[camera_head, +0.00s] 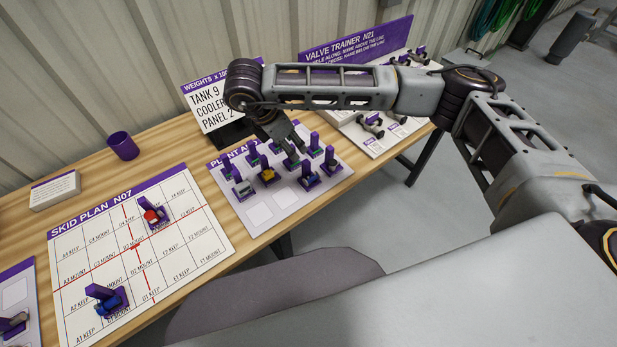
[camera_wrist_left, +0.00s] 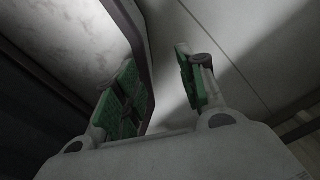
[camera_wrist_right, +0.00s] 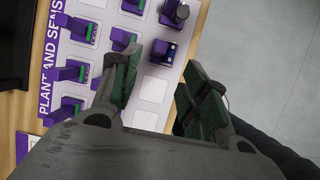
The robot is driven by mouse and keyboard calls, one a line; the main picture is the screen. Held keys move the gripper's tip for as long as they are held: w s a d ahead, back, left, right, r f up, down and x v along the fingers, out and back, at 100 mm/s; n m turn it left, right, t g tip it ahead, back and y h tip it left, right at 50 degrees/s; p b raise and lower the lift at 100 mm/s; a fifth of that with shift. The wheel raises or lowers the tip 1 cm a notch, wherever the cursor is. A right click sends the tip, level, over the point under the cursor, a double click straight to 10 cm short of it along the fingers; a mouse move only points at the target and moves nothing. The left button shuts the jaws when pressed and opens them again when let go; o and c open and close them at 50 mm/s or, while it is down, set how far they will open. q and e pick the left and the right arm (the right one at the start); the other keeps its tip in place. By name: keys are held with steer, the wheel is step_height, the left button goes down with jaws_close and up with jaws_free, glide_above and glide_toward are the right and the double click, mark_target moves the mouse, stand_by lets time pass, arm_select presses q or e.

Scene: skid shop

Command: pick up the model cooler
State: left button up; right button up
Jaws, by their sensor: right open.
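Several small models with purple upright plates stand on the white plant board (camera_head: 287,208). I cannot tell which one is the cooler. Among them are a yellow one (camera_head: 267,175), a grey one (camera_head: 243,189) and a dark blue one (camera_head: 309,181). My right gripper (camera_head: 289,146) hangs over the back part of this board, open. In the right wrist view its fingers (camera_wrist_right: 160,65) are apart with nothing between them, and they partly cover the board. My left gripper (camera_wrist_left: 158,60) is open and empty, away from the table; the head view does not show it.
The skid plan board (camera_head: 190,250) lies to the left, holding a red model (camera_head: 152,216) and a blue one (camera_head: 107,301). A purple cup (camera_head: 123,146), a weights card (camera_head: 215,100) and the valve trainer (camera_head: 375,140) stand along the back. Empty white squares (camera_head: 260,213) lie at the plant board's front.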

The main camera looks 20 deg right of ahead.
mark_target(306, 162)
arm_select(q)
steer(key=shift+s+d+r+p, duration=0.35)
steer(key=shift+d+r+p, duration=0.05)
steer(key=shift+d, duration=0.15)
arm_select(e)
steer(key=shift+x, duration=3.55)
steer(key=shift+d+f, duration=0.25)
steer(key=shift+f, duration=0.05)
steer(key=p+x, duration=0.1)
steer(key=x, duration=0.2)
steer(key=shift+d+f, duration=0.2)
steer(key=shift+f, duration=0.05)
steer(key=shift+w+d+f, duration=0.1)
steer(key=shift+d+f, duration=0.05)
steer(key=shift+f, duration=0.25)
arm_select(q)
steer(key=shift+s+d+r, duration=0.1)
steer(key=shift+d+r, duration=0.25)
steer(key=shift+d, duration=0.25)
steer(key=shift+s+d+r, duration=0.1)
steer(key=shift+d+r, duration=0.2)
steer(key=shift+d, duration=0.25)
steer(key=shift+a, duration=0.15)
